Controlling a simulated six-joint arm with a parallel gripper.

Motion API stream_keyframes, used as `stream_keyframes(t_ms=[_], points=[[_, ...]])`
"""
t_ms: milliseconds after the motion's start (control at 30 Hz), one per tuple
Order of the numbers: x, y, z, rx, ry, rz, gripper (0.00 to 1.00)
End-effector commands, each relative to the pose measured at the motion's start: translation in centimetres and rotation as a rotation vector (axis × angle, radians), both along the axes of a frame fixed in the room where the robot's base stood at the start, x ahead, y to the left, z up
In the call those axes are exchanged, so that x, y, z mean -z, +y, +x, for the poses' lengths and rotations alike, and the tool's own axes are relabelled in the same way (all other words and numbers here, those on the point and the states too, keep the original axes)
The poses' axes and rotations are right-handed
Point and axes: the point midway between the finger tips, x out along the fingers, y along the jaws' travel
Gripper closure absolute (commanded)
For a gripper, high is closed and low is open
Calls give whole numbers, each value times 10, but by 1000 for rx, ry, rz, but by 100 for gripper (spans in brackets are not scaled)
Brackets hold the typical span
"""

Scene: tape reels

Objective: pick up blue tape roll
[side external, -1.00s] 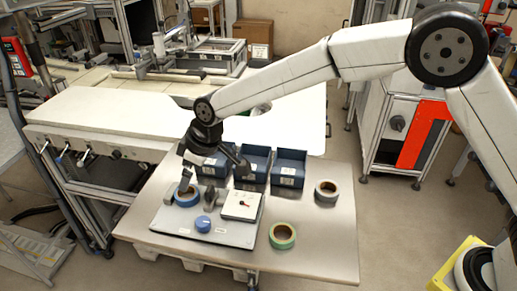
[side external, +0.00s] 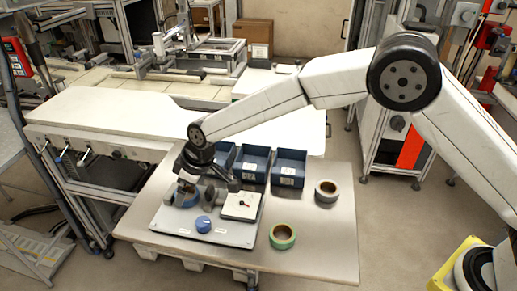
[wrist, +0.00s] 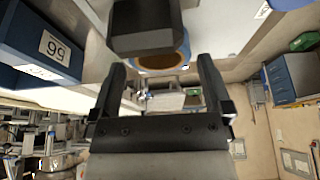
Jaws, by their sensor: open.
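The blue tape roll (side external: 186,201) lies at the left back of the light board on the table, partly hidden by my gripper (side external: 207,187). In the wrist view, part of its blue rim and tan core (wrist: 165,61) show beyond my open fingers, with a dark block covering some of it. My gripper (wrist: 163,68) is open and empty. It is low over the back left of the board, close to the roll. Whether a finger touches the roll cannot be told.
A blue round knob (side external: 203,224) and a white square device (side external: 240,206) sit on the board (side external: 225,238). Blue bins (side external: 289,168) stand behind. A green tape roll (side external: 282,236) and a grey one (side external: 326,191) lie to the right, with clear table around them.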

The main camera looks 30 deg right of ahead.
Motion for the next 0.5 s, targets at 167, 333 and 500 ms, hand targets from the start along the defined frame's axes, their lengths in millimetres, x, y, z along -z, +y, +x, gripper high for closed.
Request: stream_keyframes(t_ms=[167,333,500], points=[[13,4,4,0,-1,0,0],[15,5,5,0,-2,1,0],[15,5,5,0,-2,1,0]])
